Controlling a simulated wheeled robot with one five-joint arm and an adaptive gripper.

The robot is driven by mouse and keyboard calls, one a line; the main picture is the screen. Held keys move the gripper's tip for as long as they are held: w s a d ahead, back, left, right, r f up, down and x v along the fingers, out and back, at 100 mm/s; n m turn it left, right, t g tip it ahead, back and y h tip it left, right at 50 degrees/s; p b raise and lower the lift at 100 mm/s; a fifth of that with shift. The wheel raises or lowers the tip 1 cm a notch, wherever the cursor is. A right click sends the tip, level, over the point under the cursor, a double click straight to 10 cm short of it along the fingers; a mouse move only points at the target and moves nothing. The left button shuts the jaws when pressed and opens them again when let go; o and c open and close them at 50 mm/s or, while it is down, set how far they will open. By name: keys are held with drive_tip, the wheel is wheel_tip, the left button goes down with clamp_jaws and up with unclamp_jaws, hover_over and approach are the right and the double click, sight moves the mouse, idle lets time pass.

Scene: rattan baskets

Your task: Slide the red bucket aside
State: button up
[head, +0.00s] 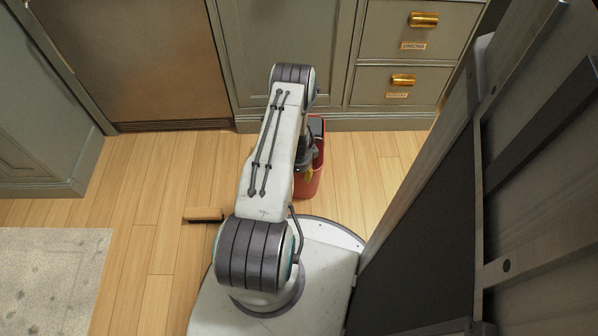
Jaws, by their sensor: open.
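The red bucket (314,180) stands on the wooden floor just beyond my base, close to the grey cabinets. My arm crosses in front of it and hides its left part. My gripper (306,163) is a dark shape at the bucket's upper left part, mostly hidden by my arm. It is open.
Grey cabinets with drawers (405,78) stand behind the bucket. A small wooden block (203,214) lies on the floor left of my arm, and a pale rug (50,275) lies at the lower left. Bare floor (370,165) shows right of the bucket.

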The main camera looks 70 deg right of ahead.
drive_tip(key=shift+f, duration=0.85)
clamp_jaws()
